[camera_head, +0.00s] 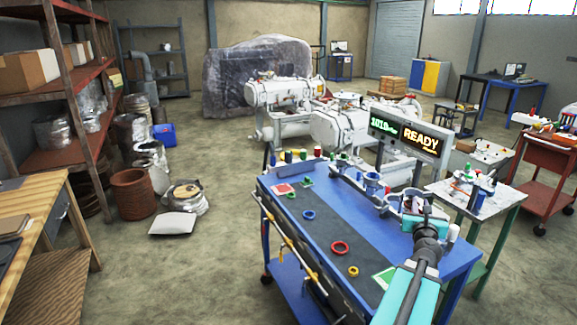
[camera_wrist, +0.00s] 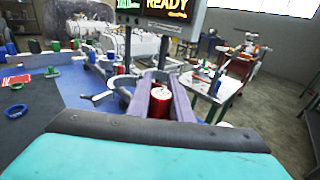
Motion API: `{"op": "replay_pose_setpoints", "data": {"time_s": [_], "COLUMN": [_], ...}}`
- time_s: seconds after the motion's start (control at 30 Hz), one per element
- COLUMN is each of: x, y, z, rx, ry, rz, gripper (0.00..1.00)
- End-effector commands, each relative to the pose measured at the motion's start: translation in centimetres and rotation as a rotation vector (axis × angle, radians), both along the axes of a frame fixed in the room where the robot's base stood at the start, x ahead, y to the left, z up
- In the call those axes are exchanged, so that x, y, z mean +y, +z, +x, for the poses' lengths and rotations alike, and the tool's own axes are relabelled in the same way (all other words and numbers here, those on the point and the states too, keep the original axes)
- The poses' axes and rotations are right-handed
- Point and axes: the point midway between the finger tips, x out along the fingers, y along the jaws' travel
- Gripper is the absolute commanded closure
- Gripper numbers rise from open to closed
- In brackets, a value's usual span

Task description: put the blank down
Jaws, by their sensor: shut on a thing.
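My gripper (camera_wrist: 160,90) shows in the wrist view with its two grey fingers on either side of a red cylindrical blank (camera_wrist: 160,104) with a pale top. It is shut on this blank. In the head view my gripper (camera_head: 425,222) is over the right end of the blue workbench (camera_head: 300,217), close to its far edge. The blank is hard to make out there. I cannot tell whether its lower end touches anything.
A dark mat on the bench carries a blue ring (camera_head: 308,215), a red ring (camera_head: 340,248), a yellow ring (camera_head: 353,271), a red square (camera_head: 282,189) and a green square (camera_head: 384,277). A READY display (camera_head: 405,139) stands behind. The mat's middle has free room.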

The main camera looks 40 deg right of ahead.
Motion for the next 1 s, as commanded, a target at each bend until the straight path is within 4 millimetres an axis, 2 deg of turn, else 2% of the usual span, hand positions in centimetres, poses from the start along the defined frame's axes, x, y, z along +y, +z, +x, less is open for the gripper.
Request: {"op": "replay_pose_setpoints", "data": {"time_s": [0.17, 0.37, 0.67, 1.0], "x": [0.1, 1.1, 4.4, 9.5], "y": [0.0, -0.2, -1.2, -2.7], "z": [0.5, 3.7, 12.0, 21.3], "rx": [0.000, 0.000, 0.000, 0.000], "ry": [0.007, 0.050, 0.164, 0.302], "rz": [0.000, 0.000, 0.000, 0.000], "gripper": [1.00, 1.00, 1.00, 1.00]}}
